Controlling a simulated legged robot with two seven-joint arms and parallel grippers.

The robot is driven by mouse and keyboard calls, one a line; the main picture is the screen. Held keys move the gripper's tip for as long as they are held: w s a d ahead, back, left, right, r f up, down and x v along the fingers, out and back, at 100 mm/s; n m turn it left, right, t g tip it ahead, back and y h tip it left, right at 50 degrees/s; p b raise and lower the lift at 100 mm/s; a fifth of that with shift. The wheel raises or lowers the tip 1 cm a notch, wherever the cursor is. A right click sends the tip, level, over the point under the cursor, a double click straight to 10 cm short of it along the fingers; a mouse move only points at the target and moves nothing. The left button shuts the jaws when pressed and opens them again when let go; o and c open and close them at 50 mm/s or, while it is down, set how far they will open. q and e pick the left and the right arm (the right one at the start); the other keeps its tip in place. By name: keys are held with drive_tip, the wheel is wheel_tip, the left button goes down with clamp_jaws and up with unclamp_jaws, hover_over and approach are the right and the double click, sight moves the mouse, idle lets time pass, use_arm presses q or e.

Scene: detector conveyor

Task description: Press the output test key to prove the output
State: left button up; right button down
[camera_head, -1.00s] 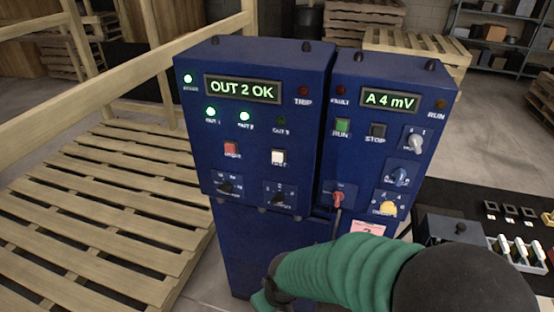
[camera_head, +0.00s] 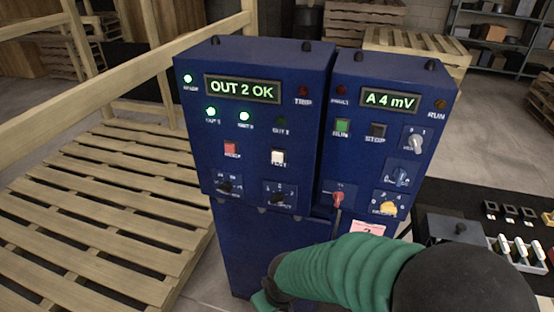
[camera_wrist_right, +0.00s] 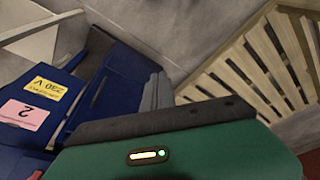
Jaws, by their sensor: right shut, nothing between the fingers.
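The white test key (camera_head: 278,157) is on the left blue cabinet (camera_head: 212,72), right of a red reset key (camera_head: 231,148). The green display (camera_head: 242,89) above reads "OUT 2 OK". The OUT 1 (camera_head: 210,112) and OUT 2 (camera_head: 244,116) lamps glow green; the OUT 3 lamp (camera_head: 280,121) is dark. My right gripper (camera_head: 264,301) is low at the bottom edge, below and apart from the keys, mostly cut off. Its shut grey fingers (camera_wrist_right: 156,94) show in the right wrist view, holding nothing. My left gripper is out of view.
The right cabinet has a display (camera_head: 390,99) reading "A 4 mV", a green run key (camera_head: 342,126), a red-handled switch (camera_head: 338,198) and knobs. Below the test key is a selector knob (camera_head: 278,198). A wooden pallet (camera_head: 100,225) lies left; a dark bench (camera_head: 478,199) stands right.

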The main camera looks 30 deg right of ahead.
sight(277, 157)
idle(0.6)
drive_tip(key=w+d+r+n+t+p, duration=0.3)
drive_tip(key=w+r+n+p, duration=0.1)
drive_tip(key=r+p, duration=0.3)
drive_tip(key=w+d+r+n+t+h+p, duration=0.1)
drive_tip(key=w+d+r+n+t+p, duration=0.1)
drive_tip(key=w+r+p, duration=0.5)
drive_tip(key=w+d+r+n+t+h+p, duration=0.1)
drive_tip(key=w+d+r+n+t+p, duration=0.2)
drive_tip(key=w+r+n+t+p, duration=0.2)
drive_tip(key=shift+w+d+r+n+p, duration=0.4)
drive_tip(key=shift+r+n+p, duration=0.3)
drive_tip(key=shift+r+p, duration=0.3)
drive_tip(key=shift+a, duration=0.1)
drive_tip(key=w+d+p, duration=0.1)
drive_tip(key=w+d, duration=0.4)
drive_tip(key=d, duration=0.1)
drive_tip(key=shift+w+d, duration=0.4)
